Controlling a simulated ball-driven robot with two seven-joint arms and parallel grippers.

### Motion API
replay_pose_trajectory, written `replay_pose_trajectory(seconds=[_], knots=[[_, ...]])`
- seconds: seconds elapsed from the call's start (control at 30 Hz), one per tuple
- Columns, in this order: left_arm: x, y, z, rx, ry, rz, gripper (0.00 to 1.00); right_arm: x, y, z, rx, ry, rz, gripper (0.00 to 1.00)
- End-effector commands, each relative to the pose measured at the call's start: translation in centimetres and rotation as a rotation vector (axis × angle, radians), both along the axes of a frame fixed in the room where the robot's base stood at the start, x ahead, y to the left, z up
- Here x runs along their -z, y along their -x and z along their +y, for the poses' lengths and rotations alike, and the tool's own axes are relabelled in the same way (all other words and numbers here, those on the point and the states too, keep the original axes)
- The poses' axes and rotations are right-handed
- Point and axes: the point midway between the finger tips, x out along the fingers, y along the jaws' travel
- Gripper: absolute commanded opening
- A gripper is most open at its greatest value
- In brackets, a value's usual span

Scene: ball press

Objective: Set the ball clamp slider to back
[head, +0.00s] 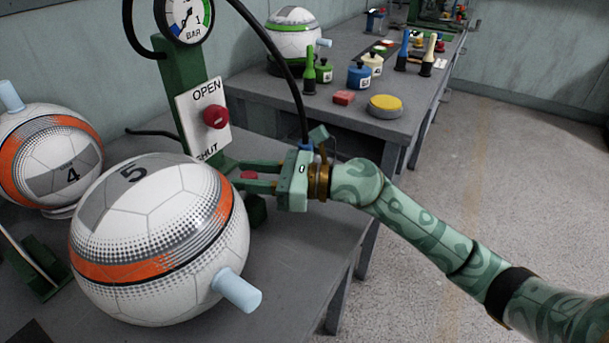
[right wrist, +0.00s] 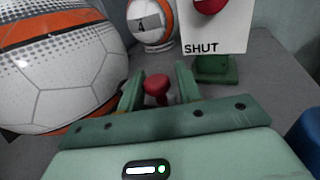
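A red knob (head: 249,175) sits low beside the large number 5 ball (head: 160,240); it seems to be the clamp slider's knob. My right gripper (head: 236,173) reaches in from the right at that knob. In the right wrist view the red knob (right wrist: 157,88) stands between the two green fingers of the right gripper (right wrist: 158,80). The fingers are apart, with a gap visible on each side of the knob. The slider's track is hidden by the gripper and ball. My left gripper is not in view.
A green post carries an OPEN/SHUT plate (head: 201,125) with another red knob (head: 215,116) and a pressure gauge (head: 187,15). The number 4 ball (head: 50,160) stands at left. A back table (head: 340,118) holds a green-striped ball (head: 294,32), bottles and a yellow button (head: 385,106).

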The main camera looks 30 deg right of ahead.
Motion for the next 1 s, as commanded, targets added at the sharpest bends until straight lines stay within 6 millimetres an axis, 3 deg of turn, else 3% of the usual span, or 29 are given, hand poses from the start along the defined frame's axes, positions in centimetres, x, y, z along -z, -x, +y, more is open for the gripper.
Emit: replay_pose_trajectory(seconds=[0.17, 0.6, 0.8, 1.0], knots=[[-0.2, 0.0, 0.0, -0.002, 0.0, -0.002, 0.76, 0.0, 1.4, -2.3, 0.005, 0.005, 0.001, 0.32], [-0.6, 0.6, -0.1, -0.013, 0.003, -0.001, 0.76, -0.1, 7.7, -11.4, 0.003, 0.003, 0.001, 0.32], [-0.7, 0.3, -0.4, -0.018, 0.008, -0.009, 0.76, 0.0, 8.9, -13.1, 0.002, 0.003, -0.001, 0.32], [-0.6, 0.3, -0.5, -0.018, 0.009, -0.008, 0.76, -0.1, 9.0, -13.4, 0.001, 0.002, -0.002, 0.32]])
